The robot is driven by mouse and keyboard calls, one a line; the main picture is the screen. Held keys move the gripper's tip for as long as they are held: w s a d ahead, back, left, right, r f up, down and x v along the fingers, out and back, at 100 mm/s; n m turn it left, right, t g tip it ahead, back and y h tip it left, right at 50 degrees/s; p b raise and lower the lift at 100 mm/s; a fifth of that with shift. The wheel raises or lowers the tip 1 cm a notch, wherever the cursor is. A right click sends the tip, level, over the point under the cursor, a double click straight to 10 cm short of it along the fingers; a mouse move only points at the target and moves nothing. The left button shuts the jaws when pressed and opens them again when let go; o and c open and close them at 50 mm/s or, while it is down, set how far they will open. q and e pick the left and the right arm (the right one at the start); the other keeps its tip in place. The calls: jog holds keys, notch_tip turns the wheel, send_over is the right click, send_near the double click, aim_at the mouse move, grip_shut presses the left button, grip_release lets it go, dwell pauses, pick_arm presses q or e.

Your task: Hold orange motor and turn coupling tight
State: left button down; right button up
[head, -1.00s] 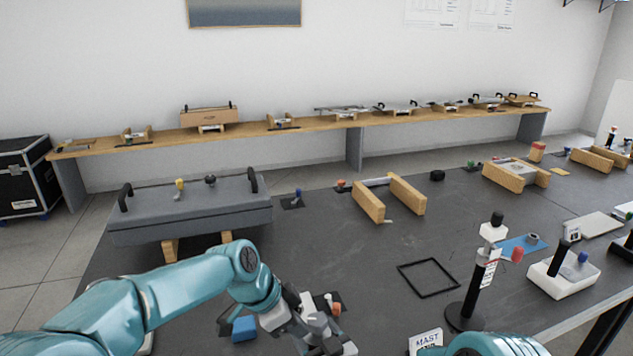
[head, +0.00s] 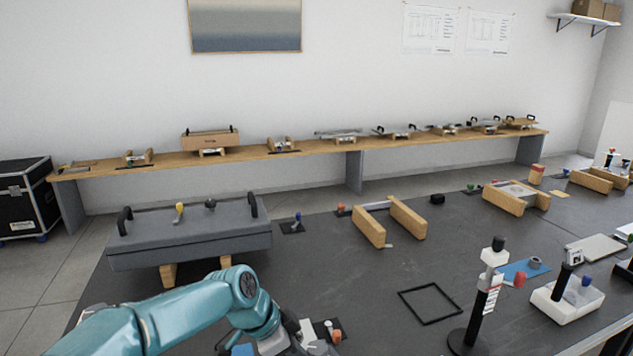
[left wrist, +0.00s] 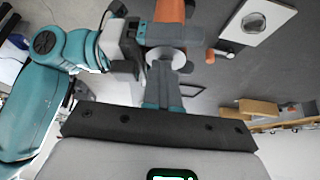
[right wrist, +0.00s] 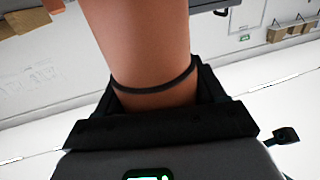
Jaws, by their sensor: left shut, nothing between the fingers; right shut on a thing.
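The orange motor (right wrist: 150,45) fills the right wrist view as a large cylinder with a thin black ring around it. My right gripper (right wrist: 155,100) is shut on it. In the head view the left gripper is largely cut off at the bottom edge; motor and right gripper are out of view.
A grey handled case (head: 190,240) stands on blocks on the dark table at the left. A U-shaped wooden block set (head: 370,225), a black square frame (head: 430,305) and a black post stand (head: 485,300) stand farther right. Bare tabletop lies between them.

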pick_arm(q)
jog(key=shift+w+a, duration=0.2)
jog(key=shift+w, duration=0.3)
jog(key=shift+w+a, duration=0.15)
jog(key=shift+w, duration=0.3)
jog(key=shift+w+d, duration=0.1)
jog(key=shift+w, duration=0.25)
notch_tip(320, 180, up, 6)
jog(key=a, duration=0.1)
dwell(0.7)
